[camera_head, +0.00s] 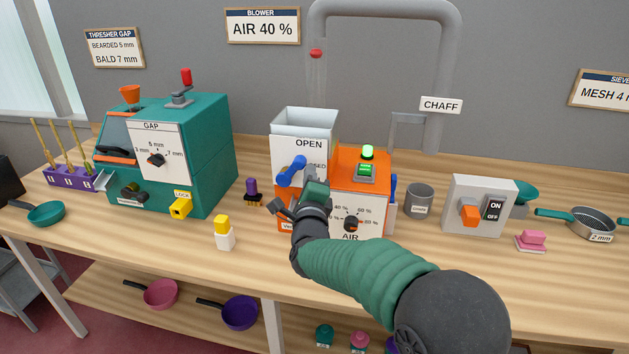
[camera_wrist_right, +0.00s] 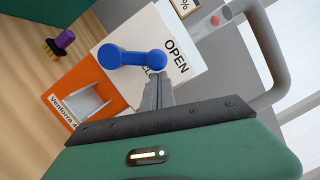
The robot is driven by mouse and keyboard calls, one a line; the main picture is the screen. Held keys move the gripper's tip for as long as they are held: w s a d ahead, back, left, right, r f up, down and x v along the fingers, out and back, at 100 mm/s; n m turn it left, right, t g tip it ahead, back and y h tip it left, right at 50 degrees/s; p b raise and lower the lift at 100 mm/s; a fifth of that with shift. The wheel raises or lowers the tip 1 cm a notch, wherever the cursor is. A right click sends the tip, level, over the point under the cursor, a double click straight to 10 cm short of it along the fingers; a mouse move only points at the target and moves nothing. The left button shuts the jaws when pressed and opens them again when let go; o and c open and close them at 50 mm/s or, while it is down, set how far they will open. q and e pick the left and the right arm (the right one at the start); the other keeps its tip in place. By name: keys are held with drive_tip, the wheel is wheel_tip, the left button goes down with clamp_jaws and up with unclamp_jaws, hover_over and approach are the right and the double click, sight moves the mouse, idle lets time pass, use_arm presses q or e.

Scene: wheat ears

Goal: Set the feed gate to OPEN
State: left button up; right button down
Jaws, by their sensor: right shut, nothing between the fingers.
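The feed gate is a blue lever (camera_head: 291,171) on the front of a white hopper (camera_head: 303,122) marked OPEN, with a partly hidden CLOSED label lower right. The lever slants in the head view, its upper right end below OPEN and its other end down to the left. It also shows in the wrist view (camera_wrist_right: 132,57). My right gripper (camera_head: 311,175) is shut and empty, just right of the lever. In the wrist view its fingertips (camera_wrist_right: 158,82) are close to the lever's right end; I cannot tell whether they touch. My left gripper is out of view.
The orange blower (camera_head: 367,167) with an AIR dial stands right beside the hopper, partly behind my arm. A teal thresher (camera_head: 207,150) stands left. A yellow-and-white block (camera_head: 224,233) and a purple-handled brush (camera_head: 252,191) stand between. A grey cup (camera_head: 419,200) is at right.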

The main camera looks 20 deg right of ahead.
sight(301, 163)
drive_tip(key=r+n+p, duration=0.1)
drive_tip(key=a+r+n+p, duration=0.1)
drive_tip(key=w+r+n+p, duration=0.1)
drive_tip(key=shift+a+n+g+y+p, duration=0.3)
drive_tip(key=shift+a+n+g, duration=0.1)
drive_tip(key=shift+w+a+r+n+g+p, duration=0.2)
drive_tip(key=shift+w+a+n+p, duration=0.15)
drive_tip(key=shift+a+n+p, duration=0.25)
drive_tip(key=shift+w+a+r+n+g+p, duration=0.1)
drive_tip(key=shift+w+a+r+n+p, duration=0.15)
drive_tip(key=shift+a+n+p, duration=0.35)
drive_tip(key=shift+w+d, duration=0.1)
